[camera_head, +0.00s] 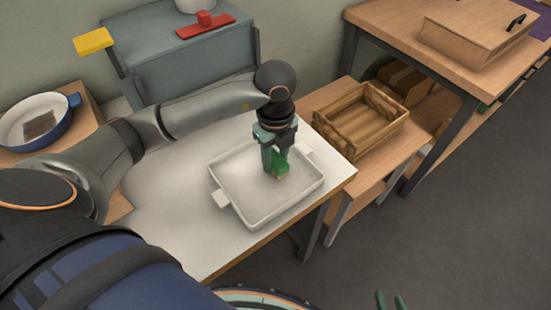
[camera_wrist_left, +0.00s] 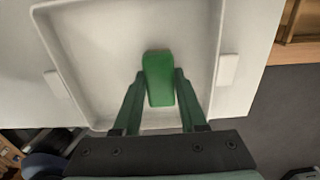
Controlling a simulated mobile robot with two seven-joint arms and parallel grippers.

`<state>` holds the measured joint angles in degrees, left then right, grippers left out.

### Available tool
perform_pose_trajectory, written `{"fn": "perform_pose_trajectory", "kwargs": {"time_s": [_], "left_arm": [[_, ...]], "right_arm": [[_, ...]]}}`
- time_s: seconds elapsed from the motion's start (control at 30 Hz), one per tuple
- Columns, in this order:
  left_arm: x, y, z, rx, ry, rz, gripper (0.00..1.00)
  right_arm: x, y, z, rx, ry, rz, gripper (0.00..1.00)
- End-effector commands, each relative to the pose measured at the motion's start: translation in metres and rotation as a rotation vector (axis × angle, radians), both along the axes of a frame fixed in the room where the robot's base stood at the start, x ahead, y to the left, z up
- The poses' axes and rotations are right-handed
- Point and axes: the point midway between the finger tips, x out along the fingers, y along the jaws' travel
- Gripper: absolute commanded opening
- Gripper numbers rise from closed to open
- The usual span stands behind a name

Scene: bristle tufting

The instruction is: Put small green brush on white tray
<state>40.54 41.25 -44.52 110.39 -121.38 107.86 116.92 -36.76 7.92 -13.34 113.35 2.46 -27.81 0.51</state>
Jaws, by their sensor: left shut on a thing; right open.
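The small green brush (camera_head: 281,164) is held between the fingers of my left gripper (camera_head: 274,160), over the inside of the white tray (camera_head: 233,203). In the left wrist view the green block of the brush (camera_wrist_left: 158,78) sits between the two green fingers, with the tray floor (camera_wrist_left: 105,45) behind it. I cannot tell whether the brush touches the tray floor. The tray lies on the white table and has a handle tab on two sides. My right gripper (camera_head: 391,301) shows only its green fingertips at the bottom edge, apart and empty.
A wooden crate (camera_head: 348,145) stands on a lower wooden table right of the tray. A blue pan (camera_head: 60,120) is at the left. A grey cabinet (camera_head: 190,60) with red and yellow items is behind. A wooden box (camera_head: 475,40) sits on the back right table. The white table (camera_head: 160,215) is clear left of the tray.

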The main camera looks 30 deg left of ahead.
Motion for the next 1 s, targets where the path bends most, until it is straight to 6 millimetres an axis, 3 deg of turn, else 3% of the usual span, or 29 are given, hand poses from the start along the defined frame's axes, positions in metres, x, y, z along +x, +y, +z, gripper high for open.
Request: {"fn": "perform_pose_trajectory", "kwargs": {"time_s": [0.4,0.43,0.7,1.0], "left_arm": [[0.0003,-0.0001,-0.0096,0.0,-0.002,0.0,0.0],[0.0004,0.0,-0.0087,0.0,-0.002,0.0,0.43],[0.0002,-0.0001,-0.0081,0.0,-0.002,0.0,0.71],[0.0003,-0.0001,-0.0028,0.0,-0.003,0.0,0.71]], "right_arm": [[-0.0021,0.0005,-0.0053,-0.001,0.007,0.003,0.45],[-0.0022,0.0006,-0.0046,-0.001,0.008,0.003,0.45],[-0.0025,0.0009,-0.0043,-0.001,0.009,0.004,0.45],[-0.0022,0.001,0.0002,0.0,0.007,0.003,0.45]]}}
